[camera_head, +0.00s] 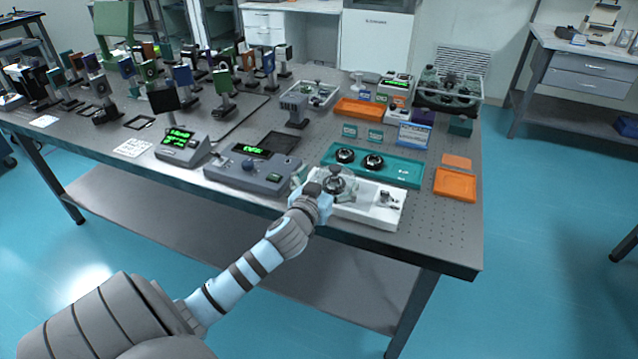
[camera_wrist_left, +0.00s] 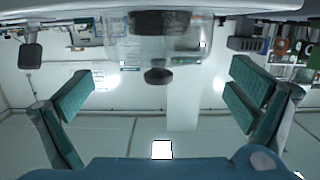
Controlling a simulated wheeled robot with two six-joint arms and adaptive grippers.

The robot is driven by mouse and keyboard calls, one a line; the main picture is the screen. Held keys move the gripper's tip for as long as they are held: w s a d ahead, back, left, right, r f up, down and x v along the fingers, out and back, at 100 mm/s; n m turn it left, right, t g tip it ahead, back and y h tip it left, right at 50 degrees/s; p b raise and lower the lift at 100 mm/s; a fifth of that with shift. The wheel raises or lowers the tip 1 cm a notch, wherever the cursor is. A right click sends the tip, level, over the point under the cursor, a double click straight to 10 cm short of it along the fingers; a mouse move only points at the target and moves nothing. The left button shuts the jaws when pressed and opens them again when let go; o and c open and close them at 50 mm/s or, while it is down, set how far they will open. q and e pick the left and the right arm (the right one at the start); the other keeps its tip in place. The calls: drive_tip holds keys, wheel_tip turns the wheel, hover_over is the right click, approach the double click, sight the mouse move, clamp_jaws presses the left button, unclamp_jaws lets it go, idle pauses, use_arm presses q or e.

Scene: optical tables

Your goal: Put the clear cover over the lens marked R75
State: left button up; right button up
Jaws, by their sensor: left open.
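The clear cover (camera_head: 340,181), a transparent dome with a dark knob, stands on a white tray (camera_head: 385,217) near the table's front edge. In the left wrist view the clear cover (camera_wrist_left: 120,45) hangs upside down in the picture, its dark knob between the fingers. My left gripper (camera_head: 313,190) is open at the near left side of the cover; the wrist view shows its teal-padded fingers (camera_wrist_left: 160,84) spread and apart from the knob. Two dark-ringed lenses, one at left (camera_head: 345,155) and one at right (camera_head: 372,161), sit in a teal tray (camera_head: 402,174) behind. I cannot read which is R75. My right gripper is out of view.
A grey controller with a green display (camera_head: 252,168) stands left of the white tray. An orange tray (camera_head: 455,185) lies to the right. Small green cards (camera_head: 349,131) and a blue-white box (camera_head: 414,134) stand behind the teal tray. Bare perforated tabletop shows at the front right.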

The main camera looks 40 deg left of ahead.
use_arm(q)
drive_tip(key=v, duration=0.8)
drive_tip(key=s+f+m+g+h, duration=0.1)
drive_tip(key=s+f+g, duration=0.25)
drive_tip(key=f, duration=0.75)
drive_tip(key=s+f+g, duration=0.2)
drive_tip(key=s+f, duration=0.3)
drive_tip(key=f, duration=0.7)
drive_tip(key=s+f+m+g+h, duration=0.1)
drive_tip(key=s+f+g, duration=0.3)
drive_tip(key=f, duration=0.7)
drive_tip(key=s+d+f+g, duration=0.1)
drive_tip(key=s+d+f, duration=0.2)
drive_tip(key=s, duration=0.6)
drive_tip(key=s+d+f+m+g+h, duration=0.1)
drive_tip(key=s+d+f+g, duration=0.1)
drive_tip(key=s+d+f, duration=0.2)
drive_tip(key=s+d+f+m+g+h, duration=0.1)
drive_tip(key=s+d+f, duration=0.3)
drive_tip(key=s+f, duration=0.4)
drive_tip(key=s, duration=0.5)
drive_tip(key=shift+s+d+f+g, duration=0.25)
drive_tip(key=shift+s+g, duration=0.05)
drive_tip(key=shift+g, duration=0.05)
